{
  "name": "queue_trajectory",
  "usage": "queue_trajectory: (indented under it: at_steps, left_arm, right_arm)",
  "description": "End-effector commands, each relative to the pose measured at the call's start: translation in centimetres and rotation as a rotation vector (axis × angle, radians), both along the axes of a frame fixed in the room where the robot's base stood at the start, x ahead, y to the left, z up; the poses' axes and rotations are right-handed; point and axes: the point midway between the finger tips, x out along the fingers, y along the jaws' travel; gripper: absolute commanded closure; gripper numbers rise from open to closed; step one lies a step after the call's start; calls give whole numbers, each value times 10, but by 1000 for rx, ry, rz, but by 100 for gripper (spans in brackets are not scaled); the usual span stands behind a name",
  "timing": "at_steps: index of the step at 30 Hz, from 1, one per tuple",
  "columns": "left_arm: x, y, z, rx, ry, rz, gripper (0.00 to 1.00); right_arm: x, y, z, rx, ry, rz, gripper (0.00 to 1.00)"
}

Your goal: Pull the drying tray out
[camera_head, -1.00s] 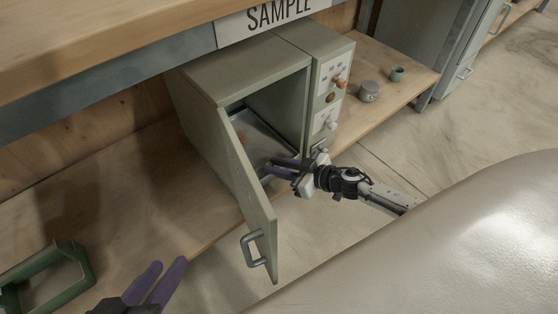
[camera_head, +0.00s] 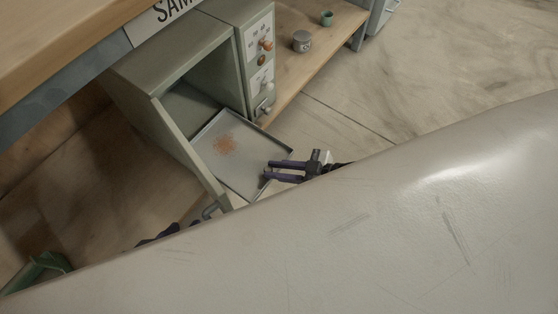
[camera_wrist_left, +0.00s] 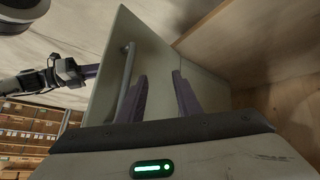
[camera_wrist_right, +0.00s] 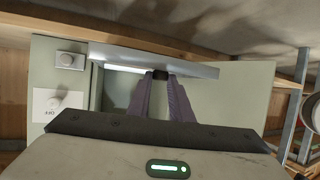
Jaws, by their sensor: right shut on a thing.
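My right gripper (camera_head: 268,170) is shut on the tray's front edge; the right wrist view shows the tray (camera_wrist_right: 200,67) edge-on at the fingertips. My left gripper (camera_wrist_left: 160,92) is open and empty, facing the open cabinet door (camera_wrist_left: 150,60) and its bar handle (camera_wrist_left: 126,85). In the head view a pale surface mostly hides the left gripper.
The door (camera_head: 190,155) stands open left of the tray. A control panel (camera_head: 260,55) with knobs is on the cabinet's right. A grey pot (camera_head: 302,42) and a green cup (camera_head: 327,18) stand on the bench beyond. A green holder (camera_head: 38,270) lies lower left. Floor right of the tray is clear.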

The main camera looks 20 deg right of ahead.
Motion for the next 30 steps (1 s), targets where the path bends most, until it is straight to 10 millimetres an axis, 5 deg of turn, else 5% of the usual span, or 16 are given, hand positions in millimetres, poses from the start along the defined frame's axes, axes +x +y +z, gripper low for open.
queue_trajectory:
  at_steps: [9,10,13,23,30]
  left_arm:
    - [0,0,0,0,-1,2,69]
    - [0,0,0,0,-1,2,69]
    - [0,0,0,-1,-1,1,69]
    - [0,0,2,0,-2,2,69]
    - [-5,9,9,-5,-26,46,69]
  right_arm:
    - [-1,-1,0,-2,-2,1,100]
    - [-1,-1,0,-2,-2,1,78]
    - [-1,-1,0,-1,-1,1,62]
    - [-3,-3,1,-1,0,0,62]
    - [-25,-29,17,-5,2,-1,62]
